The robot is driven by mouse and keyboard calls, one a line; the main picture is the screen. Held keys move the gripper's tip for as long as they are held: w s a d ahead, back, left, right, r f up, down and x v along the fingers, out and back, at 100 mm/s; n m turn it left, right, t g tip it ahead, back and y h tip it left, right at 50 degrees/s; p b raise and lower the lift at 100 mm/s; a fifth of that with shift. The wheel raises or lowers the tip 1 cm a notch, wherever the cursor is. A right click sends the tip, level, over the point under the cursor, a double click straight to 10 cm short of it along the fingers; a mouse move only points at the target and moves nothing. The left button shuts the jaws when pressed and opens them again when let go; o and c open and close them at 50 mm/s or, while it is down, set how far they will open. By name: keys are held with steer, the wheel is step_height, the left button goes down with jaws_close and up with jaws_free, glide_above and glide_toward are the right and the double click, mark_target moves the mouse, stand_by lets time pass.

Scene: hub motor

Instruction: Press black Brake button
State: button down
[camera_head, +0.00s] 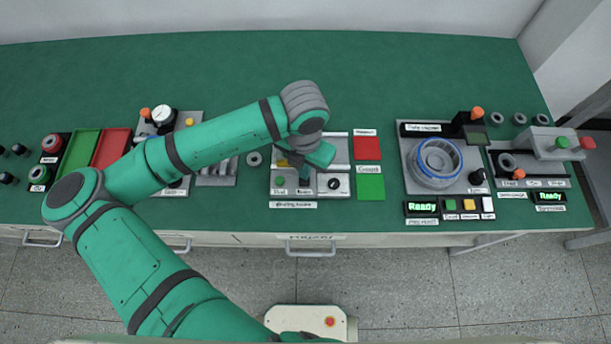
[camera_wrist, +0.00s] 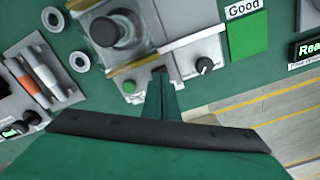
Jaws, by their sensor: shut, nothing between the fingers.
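My gripper (camera_wrist: 161,84) is shut and empty, pointing down over the grey station in the middle of the bench. In the head view my arm's end covers part of this station (camera_head: 283,203). In the wrist view a small dark part (camera_wrist: 159,70) shows just beyond my fingertips, partly hidden by them; I cannot tell whether it is the black Brake button or whether they touch. A green button (camera_wrist: 129,86) lies left of the fingertips and a black rotary knob (camera_wrist: 204,65) lies to the right. No Brake label is readable.
A round grey fixture (camera_wrist: 117,30) stands on the station beyond the fingertips. A green mat (camera_head: 371,187) labelled Good and a red mat (camera_head: 367,148) lie to the right. A station with a blue-ringed hub (camera_head: 438,160) is further right. The bench's back is clear.

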steer(key=shift+s+d+r, duration=0.1)
steer(key=shift+d+r, duration=0.1)
steer(key=shift+r, duration=0.6)
steer(key=shift+s+a+r, duration=0.1)
steer(key=shift+a+r, duration=0.1)
steer(key=shift+r, duration=0.35)
steer(key=shift+s+a+r, duration=0.1)
steer(key=shift+a+r, duration=0.05)
steer(key=shift+r, duration=0.35)
step_height(320, 180, up, 8)
steer(key=shift+d, duration=0.15)
steer(key=shift+w+d, duration=0.1)
